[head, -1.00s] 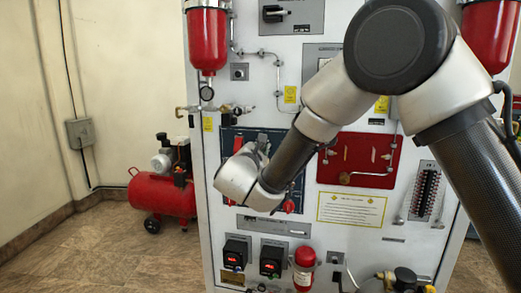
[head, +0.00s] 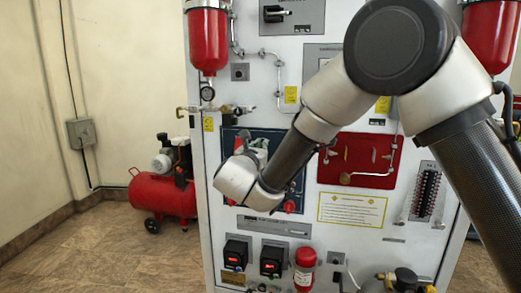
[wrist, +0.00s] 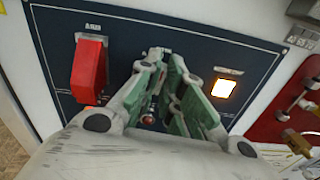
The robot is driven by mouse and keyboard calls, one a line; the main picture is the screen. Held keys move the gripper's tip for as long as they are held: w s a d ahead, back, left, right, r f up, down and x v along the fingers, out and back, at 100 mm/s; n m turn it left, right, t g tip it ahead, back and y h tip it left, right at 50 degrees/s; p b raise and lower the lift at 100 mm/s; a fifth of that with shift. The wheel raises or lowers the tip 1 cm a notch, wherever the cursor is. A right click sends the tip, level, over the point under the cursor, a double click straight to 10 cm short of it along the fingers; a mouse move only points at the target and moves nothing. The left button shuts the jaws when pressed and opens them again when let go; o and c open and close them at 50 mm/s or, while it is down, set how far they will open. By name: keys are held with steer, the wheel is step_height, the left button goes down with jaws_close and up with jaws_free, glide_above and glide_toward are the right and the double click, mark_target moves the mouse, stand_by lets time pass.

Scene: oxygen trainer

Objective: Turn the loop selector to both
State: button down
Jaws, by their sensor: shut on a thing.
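The dark blue panel (wrist: 225,50) fills the wrist view behind my gripper, and part of it shows in the head view (head: 228,137). My gripper (wrist: 166,62) has its green-padded fingers at the panel's middle, closed around a small control that I take to be the loop selector. The fingers hide most of it, so its pointer and position cannot be read. A small metal part with a red spot (wrist: 149,108) shows between the fingers, lower down. In the head view my gripper (head: 255,148) is at the panel, partly behind my wrist.
A red handle (wrist: 88,68) stands out from the panel just left of my gripper. A lit square lamp (wrist: 223,87) is to its right. A red panel with small valves (head: 360,158) lies further right. A red compressor (head: 165,190) stands on the floor at left.

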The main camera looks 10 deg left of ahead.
steer(key=shift+w+r+n, duration=0.1)
steer(key=shift+r+n, duration=0.1)
steer(key=shift+n, duration=0.4)
steer(key=c, duration=1.6)
jaws_free()
steer(key=shift+o, duration=0.2)
steer(key=shift+f, duration=0.15)
steer(key=s, duration=1.2)
steer(key=shift+a, duration=0.45)
